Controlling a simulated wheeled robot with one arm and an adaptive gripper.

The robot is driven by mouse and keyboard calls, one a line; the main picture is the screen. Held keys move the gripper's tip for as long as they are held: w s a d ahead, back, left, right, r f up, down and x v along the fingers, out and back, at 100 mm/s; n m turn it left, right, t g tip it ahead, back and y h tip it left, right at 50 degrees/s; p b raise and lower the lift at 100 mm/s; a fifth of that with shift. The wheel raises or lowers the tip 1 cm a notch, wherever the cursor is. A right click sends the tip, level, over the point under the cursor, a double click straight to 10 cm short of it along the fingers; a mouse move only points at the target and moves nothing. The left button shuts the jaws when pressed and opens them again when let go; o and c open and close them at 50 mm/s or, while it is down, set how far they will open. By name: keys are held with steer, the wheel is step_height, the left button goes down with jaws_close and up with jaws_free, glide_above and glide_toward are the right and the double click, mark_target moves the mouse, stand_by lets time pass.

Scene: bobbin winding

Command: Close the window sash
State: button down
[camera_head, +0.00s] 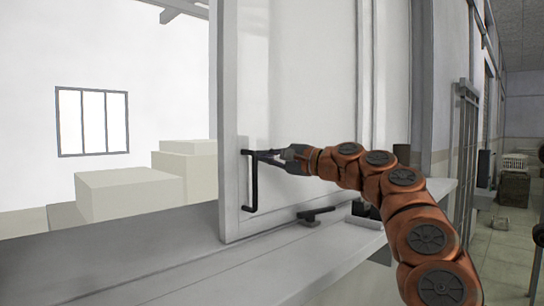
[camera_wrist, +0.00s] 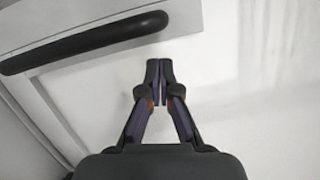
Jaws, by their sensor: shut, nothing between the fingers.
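The white window sash (camera_head: 300,90) stands upright in its frame, with an opening to its left in the head view. Its black bar handle (camera_head: 253,185) is upright near the sash's left edge. In the wrist view the handle (camera_wrist: 85,40) crosses the upper left. My gripper (camera_head: 257,156) is at the upper end of the handle in the head view; whether it touches the handle is unclear. In the wrist view my gripper (camera_wrist: 159,66) is shut and empty, its tips beside the handle's end over the pale sash (camera_wrist: 240,80).
A grey sill (camera_head: 150,255) runs along the bottom, with a small dark latch-like piece (camera_head: 316,213) on it. Pale blocks (camera_head: 130,193) and a barred window (camera_head: 92,121) show through the opening. A corridor with a metal gate (camera_head: 466,155) lies at right.

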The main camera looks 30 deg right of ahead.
steer(key=shift+s+a+r, duration=0.15)
steer(key=shift+s+a, duration=0.1)
steer(key=shift+a, duration=0.4)
steer(key=shift+s+a+r, duration=0.15)
steer(key=shift+s+a, duration=0.05)
steer(key=shift+a, duration=0.4)
